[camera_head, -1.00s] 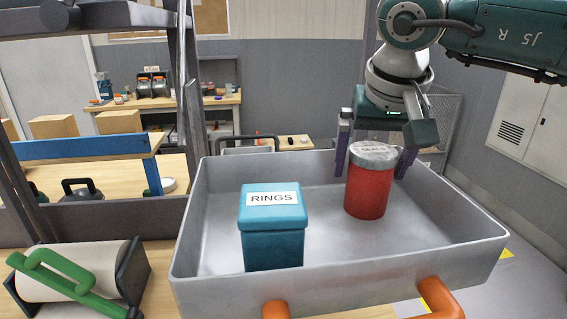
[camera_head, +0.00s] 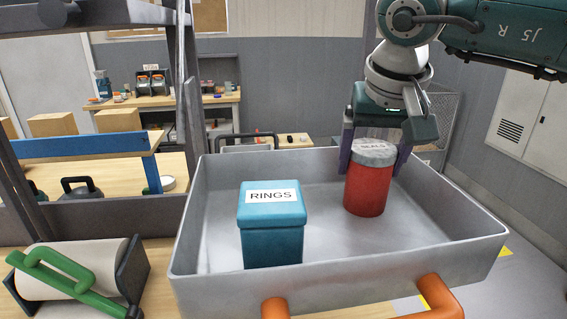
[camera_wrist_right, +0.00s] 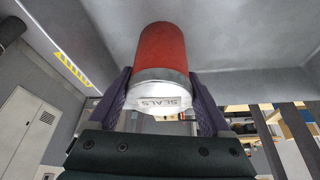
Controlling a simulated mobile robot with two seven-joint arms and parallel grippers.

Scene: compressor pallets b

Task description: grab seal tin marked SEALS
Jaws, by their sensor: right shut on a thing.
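The seal tin (camera_head: 368,188) is a red cylinder with a silver lid, inside the grey tray (camera_head: 215,292) on its right side. In the right wrist view the tin (camera_wrist_right: 161,48) shows a SEALS label on its lid. My right gripper (camera_head: 375,158) comes from above, with a finger on each side of the tin. It is shut on the tin near the lid, and the fingers also show in the right wrist view (camera_wrist_right: 160,100). I cannot tell whether the tin touches the tray floor. My left gripper is not in view.
A blue tin marked RINGS (camera_head: 272,230) stands in the tray to the left of the red tin. Orange handles (camera_head: 432,300) stick out at the tray's front. A white roll with a green handle (camera_head: 70,275) lies at the left. The tray floor between the tins is clear.

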